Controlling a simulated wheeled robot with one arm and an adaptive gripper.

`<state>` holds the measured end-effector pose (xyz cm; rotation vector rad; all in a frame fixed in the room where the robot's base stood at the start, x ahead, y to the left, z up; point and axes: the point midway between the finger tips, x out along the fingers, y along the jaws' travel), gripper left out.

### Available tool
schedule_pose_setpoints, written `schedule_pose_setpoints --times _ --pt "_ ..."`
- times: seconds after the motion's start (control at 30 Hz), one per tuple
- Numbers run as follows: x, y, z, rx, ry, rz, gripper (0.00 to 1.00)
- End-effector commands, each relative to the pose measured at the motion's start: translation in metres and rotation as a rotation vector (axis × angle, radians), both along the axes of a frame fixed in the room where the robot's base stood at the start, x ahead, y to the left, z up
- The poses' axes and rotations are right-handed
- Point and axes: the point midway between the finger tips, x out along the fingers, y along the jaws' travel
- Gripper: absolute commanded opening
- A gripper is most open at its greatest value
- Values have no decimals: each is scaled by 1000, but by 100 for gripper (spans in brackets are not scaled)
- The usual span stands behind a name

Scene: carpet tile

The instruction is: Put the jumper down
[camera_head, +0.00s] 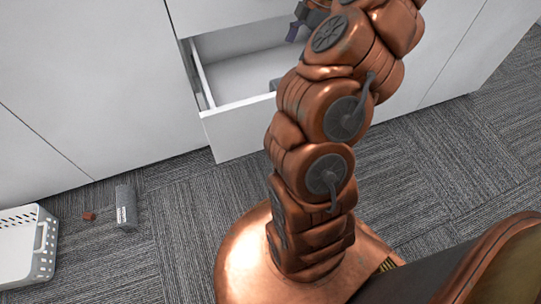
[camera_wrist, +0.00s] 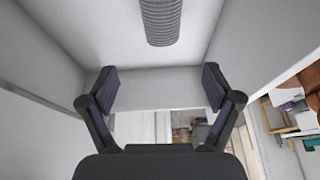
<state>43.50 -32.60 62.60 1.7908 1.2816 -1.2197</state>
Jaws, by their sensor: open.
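A grey, ribbed, rolled-looking thing (camera_wrist: 161,20), which I take to be the jumper, lies on the white floor of the open drawer in the wrist view. Its far end is cut off by the top edge. A small grey part of it may show in the head view, mostly behind my arm. My gripper (camera_wrist: 160,80) is open, its two fingers wide apart with nothing between them. It is apart from the jumper. The white drawer (camera_head: 236,132) stands pulled out from the cabinet. In the head view my arm hides its right part and most of my gripper.
A white perforated basket (camera_head: 17,256), a small reddish-brown block (camera_head: 89,216) and a grey cylinder with a white label (camera_head: 125,205) are on the carpet at left. White cabinet fronts (camera_head: 90,85) line the back. Shelves with objects show at right in the wrist view.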

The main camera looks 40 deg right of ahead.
Motion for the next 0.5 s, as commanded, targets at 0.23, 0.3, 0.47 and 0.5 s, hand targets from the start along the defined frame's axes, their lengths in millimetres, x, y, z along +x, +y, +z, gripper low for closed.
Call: schedule_pose_setpoints --times 0.23,0.3,0.47,0.5 --pt "16 132 48 -8 114 -54 89" --pt "8 168 56 -24 162 -88 89" --pt "-27 238 66 -79 276 -195 89" --pt "-38 253 66 -96 303 -230 89"
